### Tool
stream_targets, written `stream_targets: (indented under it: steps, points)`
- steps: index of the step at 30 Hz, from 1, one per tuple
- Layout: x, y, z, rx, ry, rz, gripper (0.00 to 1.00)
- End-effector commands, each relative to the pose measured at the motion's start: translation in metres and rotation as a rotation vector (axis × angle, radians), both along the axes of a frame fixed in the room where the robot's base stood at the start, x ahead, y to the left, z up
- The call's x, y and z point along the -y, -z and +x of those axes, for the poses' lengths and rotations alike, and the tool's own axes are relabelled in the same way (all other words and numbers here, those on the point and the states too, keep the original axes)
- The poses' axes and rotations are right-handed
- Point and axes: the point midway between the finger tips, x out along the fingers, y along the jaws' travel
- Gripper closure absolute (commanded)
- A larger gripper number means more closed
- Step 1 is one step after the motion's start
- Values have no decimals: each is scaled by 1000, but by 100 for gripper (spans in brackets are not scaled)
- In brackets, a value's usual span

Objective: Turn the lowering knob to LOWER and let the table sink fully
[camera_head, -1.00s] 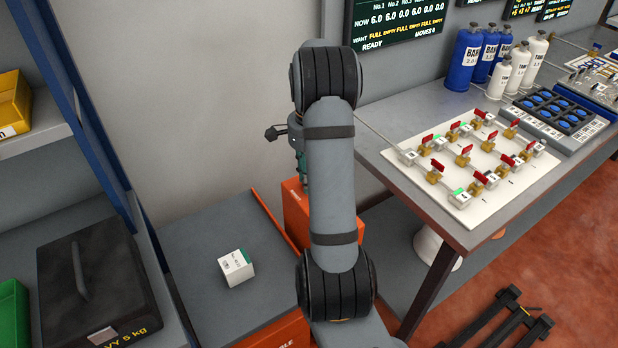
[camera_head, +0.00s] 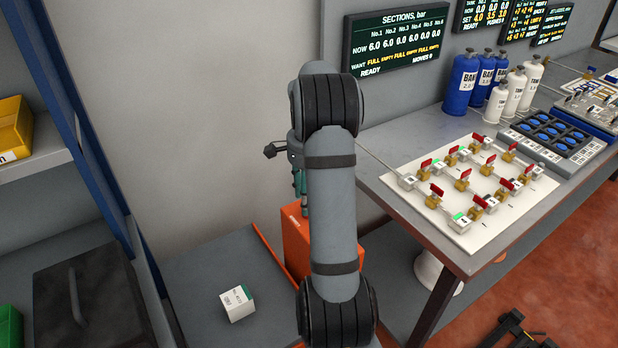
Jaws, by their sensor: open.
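The table (camera_head: 190,272) is a low grey platform at the lower left, with an orange edge strip along its right side. My gripper (camera_head: 272,150) shows only in part, as dark fingers left of my arm, above the orange housing. It is open, with nothing seen in it.
A shelf with a yellow bin (camera_head: 14,128) and a dark heavy case (camera_head: 95,305) stands at the left. A workbench at the right holds a white valve board (camera_head: 408,207), blue and white bottles and a button panel (camera_head: 552,135). A screen (camera_head: 398,42) hangs behind.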

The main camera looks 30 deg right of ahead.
Motion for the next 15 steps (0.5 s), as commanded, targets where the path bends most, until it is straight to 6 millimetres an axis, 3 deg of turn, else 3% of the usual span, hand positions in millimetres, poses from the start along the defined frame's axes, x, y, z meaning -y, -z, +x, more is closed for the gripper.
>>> stream_targets:
  steps: [9, 15]
  points:
    - [1, -67, 1, 5, -1, -3, 54]
    - [1, -90, 0, 3, -1, -2, 54]
